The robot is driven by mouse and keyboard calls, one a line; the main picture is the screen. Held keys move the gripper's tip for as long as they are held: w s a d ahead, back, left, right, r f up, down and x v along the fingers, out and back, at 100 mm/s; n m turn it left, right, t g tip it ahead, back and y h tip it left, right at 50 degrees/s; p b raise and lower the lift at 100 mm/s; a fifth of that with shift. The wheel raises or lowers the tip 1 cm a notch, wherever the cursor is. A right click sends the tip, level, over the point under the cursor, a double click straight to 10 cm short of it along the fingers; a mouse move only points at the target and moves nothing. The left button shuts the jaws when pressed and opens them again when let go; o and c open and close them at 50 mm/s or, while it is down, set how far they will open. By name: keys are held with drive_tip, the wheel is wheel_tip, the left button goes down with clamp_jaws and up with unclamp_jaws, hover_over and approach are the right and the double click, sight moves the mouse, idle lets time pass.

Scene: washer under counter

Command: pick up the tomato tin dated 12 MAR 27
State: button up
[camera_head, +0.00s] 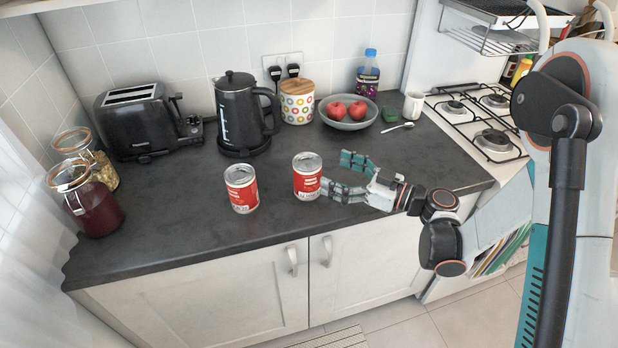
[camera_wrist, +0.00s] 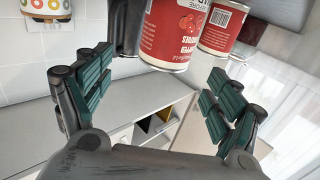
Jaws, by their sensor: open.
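Two red-and-white tins stand upright on the dark counter in the head view: a left tin (camera_head: 241,188) and a right tin (camera_head: 306,177). No date is readable on either. My gripper (camera_head: 333,171) is open and empty, just right of the right tin, with its fingers pointing left toward it. The lower finger's tip overlaps the tin's right edge in the picture; I cannot tell whether they touch. In the wrist view, the nearer tin (camera_wrist: 176,38) appears upside down ahead of my open fingers (camera_wrist: 160,64). The other tin (camera_wrist: 222,30) is behind it, to its right.
The dark counter (camera_head: 190,230) is clear in front of the tins. Behind stand a toaster (camera_head: 138,120), a kettle (camera_head: 243,112), a dotted canister (camera_head: 297,103) and a bowl of red fruit (camera_head: 347,113). Glass jars (camera_head: 88,200) stand at left; a gas hob (camera_head: 485,125) is at right.

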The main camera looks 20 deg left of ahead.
sight(321, 166)
drive_tip(key=x, duration=0.3)
drive_tip(key=shift+s+b+x, duration=0.15)
drive_tip(key=shift+b+x, duration=0.45)
drive_tip(key=shift+x, duration=0.75)
drive_tip(key=shift+s+b+x, duration=0.1)
drive_tip(key=shift+b+x, duration=0.45)
drive_tip(key=shift+x, duration=0.75)
drive_tip(key=shift+r, duration=0.15)
drive_tip(key=c, duration=1.5)
drive_tip(key=shift+a, duration=0.1)
drive_tip(key=shift+c, duration=0.2)
